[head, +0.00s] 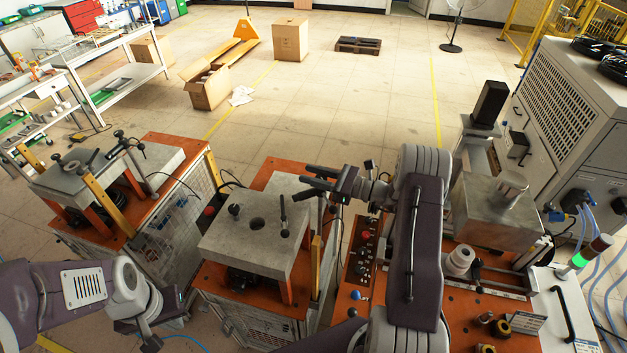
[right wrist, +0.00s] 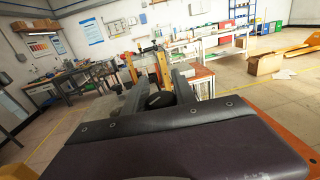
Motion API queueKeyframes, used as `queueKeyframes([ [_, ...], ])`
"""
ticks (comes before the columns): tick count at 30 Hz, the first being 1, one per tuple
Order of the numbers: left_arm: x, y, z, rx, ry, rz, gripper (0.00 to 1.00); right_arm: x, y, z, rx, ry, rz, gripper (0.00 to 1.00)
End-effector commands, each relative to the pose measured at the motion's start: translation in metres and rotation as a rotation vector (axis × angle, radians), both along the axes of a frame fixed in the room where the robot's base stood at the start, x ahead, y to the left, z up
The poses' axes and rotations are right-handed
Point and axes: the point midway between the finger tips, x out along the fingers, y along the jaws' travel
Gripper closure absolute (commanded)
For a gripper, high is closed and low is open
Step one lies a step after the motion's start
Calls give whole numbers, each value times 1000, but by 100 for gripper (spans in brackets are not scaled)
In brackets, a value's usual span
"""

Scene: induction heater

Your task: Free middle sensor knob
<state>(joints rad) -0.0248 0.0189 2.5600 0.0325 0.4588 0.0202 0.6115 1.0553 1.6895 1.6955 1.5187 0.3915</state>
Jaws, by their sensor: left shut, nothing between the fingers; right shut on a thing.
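My right gripper (head: 304,181) reaches in from the right at the plate's far right corner, with dark fingers pointing left. It is shut on a small dark thing, apparently the middle sensor knob (right wrist: 160,99), which shows between the fingers in the right wrist view (right wrist: 158,78). The fingers hide most of the sensor and its post top. My left gripper (head: 150,343) is low at the bottom left, partly seen, shut and empty, away from the plate.
A left station (head: 75,170) with a similar plate and a sensor on a post (head: 130,148) stands at the left. Open floor lies beyond the stations.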

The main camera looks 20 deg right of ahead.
Motion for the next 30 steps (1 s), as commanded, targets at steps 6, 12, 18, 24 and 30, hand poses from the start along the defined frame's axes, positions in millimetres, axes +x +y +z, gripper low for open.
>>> queueKeyframes([
  [6,0,0,-39,0,0,0,100,-4,4,-11,-5,1,202,100],
  [12,0,0,-60,0,0,0,100,-9,7,-10,-4,4,377,100],
  [18,0,0,-73,0,0,0,100,-13,9,-8,-3,6,512,100],
  [24,0,0,-80,0,0,0,100,-16,9,-7,-1,9,596,100],
  [30,0,0,-84,0,0,0,100,-18,10,-5,0,10,640,100],
])
